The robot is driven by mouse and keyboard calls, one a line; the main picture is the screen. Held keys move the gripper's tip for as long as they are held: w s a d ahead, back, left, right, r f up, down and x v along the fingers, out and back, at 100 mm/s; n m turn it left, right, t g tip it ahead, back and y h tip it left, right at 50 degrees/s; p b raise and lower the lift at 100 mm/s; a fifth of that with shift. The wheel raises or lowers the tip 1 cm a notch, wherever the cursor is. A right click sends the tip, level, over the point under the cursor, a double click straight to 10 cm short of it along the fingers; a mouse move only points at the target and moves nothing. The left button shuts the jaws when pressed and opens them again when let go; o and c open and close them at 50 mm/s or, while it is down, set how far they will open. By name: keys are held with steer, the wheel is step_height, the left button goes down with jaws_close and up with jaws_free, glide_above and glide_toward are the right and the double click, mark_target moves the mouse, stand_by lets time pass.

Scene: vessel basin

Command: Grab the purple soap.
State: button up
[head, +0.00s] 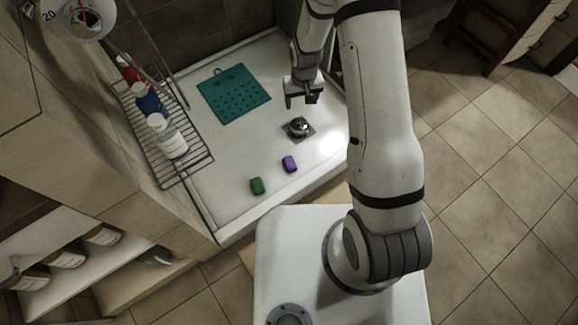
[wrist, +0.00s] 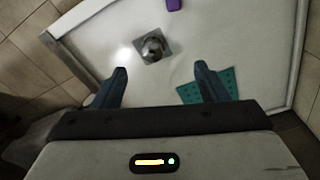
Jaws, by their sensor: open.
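The purple soap (head: 289,164) lies on the white basin floor near its front edge in the head view. It also shows at the top edge of the wrist view (wrist: 174,5), partly cut off. My gripper (head: 302,101) is over the basin, farther back than the soap and apart from it. In the wrist view my gripper (wrist: 162,82) has its two fingers wide apart with nothing between them. A green soap (head: 257,186) lies to the left of the purple one, with a gap between them.
A metal drain fitting (head: 298,127) stands between my gripper and the purple soap. A teal perforated mat (head: 233,95) lies at the back. A wire rack (head: 172,140) with several bottles runs along the left. The basin's raised rim (head: 279,202) is at the front.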

steer(key=n+b, duration=0.1)
steer(key=b, duration=0.6)
glide_above(291, 165)
steer(key=shift+g, duration=0.4)
steer(key=f, duration=3.1)
steer(key=shift+s+f, duration=0.2)
steer(key=shift+f, duration=0.15)
steer(key=f+b, duration=0.1)
steer(key=f, duration=0.3)
steer(key=f+b, duration=0.1)
steer(key=f, duration=0.1)
steer(key=shift+w+f+b, duration=0.1)
steer(key=shift+w+b, duration=0.15)
steer(key=shift+b, duration=0.05)
steer(key=shift+c, duration=0.9)
steer(key=c, duration=0.9)
